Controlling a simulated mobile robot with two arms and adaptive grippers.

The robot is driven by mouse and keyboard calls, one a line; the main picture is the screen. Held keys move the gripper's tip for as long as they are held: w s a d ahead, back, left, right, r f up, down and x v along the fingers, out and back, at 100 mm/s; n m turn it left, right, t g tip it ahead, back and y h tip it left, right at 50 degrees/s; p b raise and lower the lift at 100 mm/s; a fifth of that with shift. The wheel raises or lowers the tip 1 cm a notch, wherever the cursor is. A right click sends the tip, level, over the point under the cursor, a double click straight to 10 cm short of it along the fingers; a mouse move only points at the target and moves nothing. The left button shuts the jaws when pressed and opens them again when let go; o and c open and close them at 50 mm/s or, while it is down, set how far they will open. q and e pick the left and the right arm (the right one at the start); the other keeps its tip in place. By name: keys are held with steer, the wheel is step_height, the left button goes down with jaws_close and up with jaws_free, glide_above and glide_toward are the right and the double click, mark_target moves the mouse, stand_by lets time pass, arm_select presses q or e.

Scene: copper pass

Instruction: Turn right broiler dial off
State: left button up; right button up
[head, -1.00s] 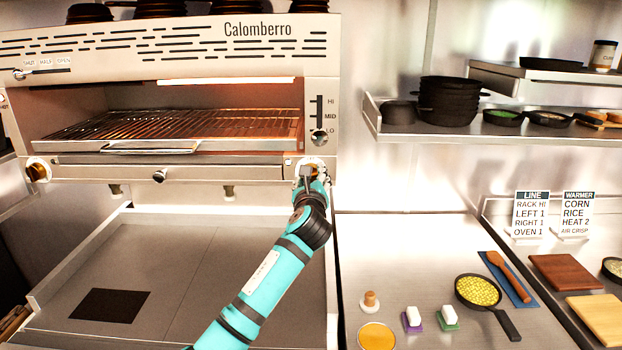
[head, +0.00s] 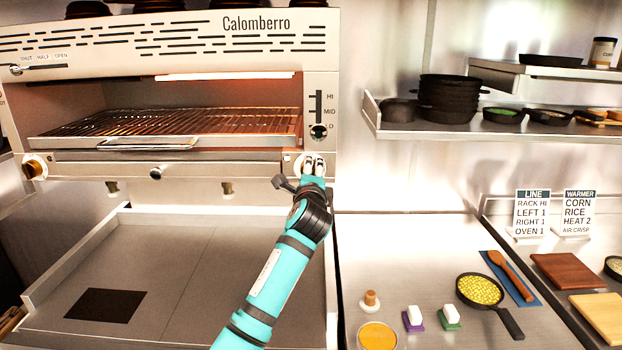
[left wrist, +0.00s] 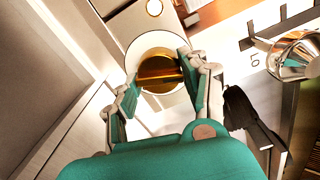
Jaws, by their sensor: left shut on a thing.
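The right broiler dial (left wrist: 156,67) is a brass-coloured knob with a raised bar, on a round white plate at the broiler's lower right corner. My left gripper (left wrist: 158,76) has its two fingers on either side of the bar, shut on it. In the head view my left gripper (head: 313,165) covers most of the dial, so its pointer position cannot be read. The broiler (head: 300,22) has a bright strip glowing under its top. My right gripper is not in view.
The left broiler dial (head: 35,168) is at the far left. A rack-height lever knob (head: 318,132) sits just above my gripper; its shiny knob shows at right in the wrist view. A pan of corn (head: 480,290) stands at right.

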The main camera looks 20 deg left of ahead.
arm_select(q)
steer(key=shift+f+n+b, duration=0.1)
steer(key=shift+n+b, duration=0.6)
steer(key=shift+n, duration=1.4)
steer(key=o, duration=1.2)
steer(key=shift+c, duration=0.2)
steer(key=shift+s, duration=0.1)
steer(key=v, duration=1.2)
